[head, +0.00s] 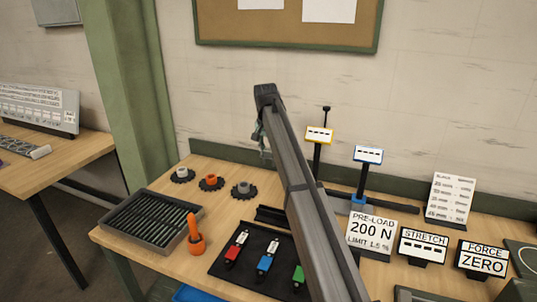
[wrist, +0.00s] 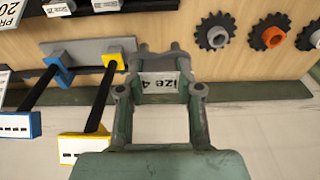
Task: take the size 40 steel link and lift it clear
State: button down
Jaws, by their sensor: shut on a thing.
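In the wrist view my gripper (wrist: 160,58) has its two green-grey fingers shut on a small grey piece, taken as the size 40 steel link (wrist: 159,65). The piece spans the space between the fingertips, and most of it is hidden. A white label reading "ize 4" (wrist: 160,83) shows between the fingers; I cannot tell if it is on the piece or behind it. In the head view my gripper (head: 264,142) is mostly hidden behind my arm, near the back of the bench, and the link cannot be made out there.
Toothed sprockets (head: 210,182) stand at the back left of the bench. A ribbed grey tray (head: 160,226), an orange tool (head: 195,235) and a black mat (head: 222,262) with coloured pieces are in front. Yellow (head: 319,134) and blue (head: 368,155) display posts stand close right of my gripper.

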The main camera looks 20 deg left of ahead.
aim_at(268, 150)
jog(key=shift+r+p, duration=1)
jog(key=shift+r, duration=1.5)
jog(key=shift+n, duration=0.3)
